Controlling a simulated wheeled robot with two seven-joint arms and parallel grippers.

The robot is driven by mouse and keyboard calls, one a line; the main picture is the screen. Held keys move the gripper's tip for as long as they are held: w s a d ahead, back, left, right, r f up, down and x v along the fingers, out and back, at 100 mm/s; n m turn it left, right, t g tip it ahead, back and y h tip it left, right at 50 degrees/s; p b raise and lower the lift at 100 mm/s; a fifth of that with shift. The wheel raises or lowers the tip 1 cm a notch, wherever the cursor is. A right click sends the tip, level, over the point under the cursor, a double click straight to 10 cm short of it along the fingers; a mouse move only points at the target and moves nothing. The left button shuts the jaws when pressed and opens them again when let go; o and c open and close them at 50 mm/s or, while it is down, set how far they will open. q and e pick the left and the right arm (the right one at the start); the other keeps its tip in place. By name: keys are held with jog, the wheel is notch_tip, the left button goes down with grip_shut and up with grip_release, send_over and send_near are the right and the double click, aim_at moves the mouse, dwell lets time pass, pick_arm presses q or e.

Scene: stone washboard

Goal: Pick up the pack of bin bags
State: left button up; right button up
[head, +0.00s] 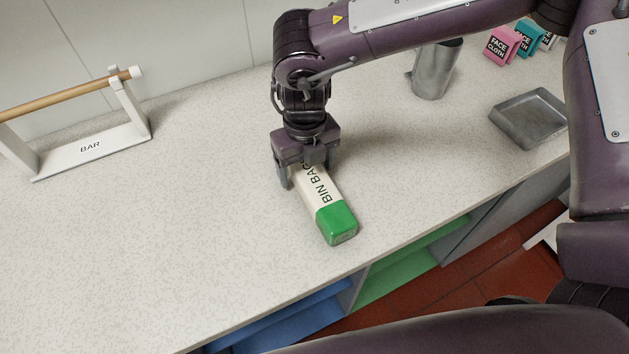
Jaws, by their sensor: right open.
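The pack of bin bags (323,203) is a white box with a green end and the dark words "BIN BAG" along it. It lies flat on the speckled countertop, its green end towards the front edge. My right gripper (308,180) points down over the pack's far end, with its open fingers on either side of the pack. I cannot tell whether the fingers touch it. The gripper hides the far end of the pack. My left gripper is not in view.
A wooden bar on a white stand (92,147) is at the left. A metal cup (436,70), a grey metal tray (530,138) and face cloth packs (502,46) are at the right. Blue and green shelves show below the counter edge.

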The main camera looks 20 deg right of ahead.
jog(key=shift+f, duration=0.2)
jog(key=c, duration=1.3)
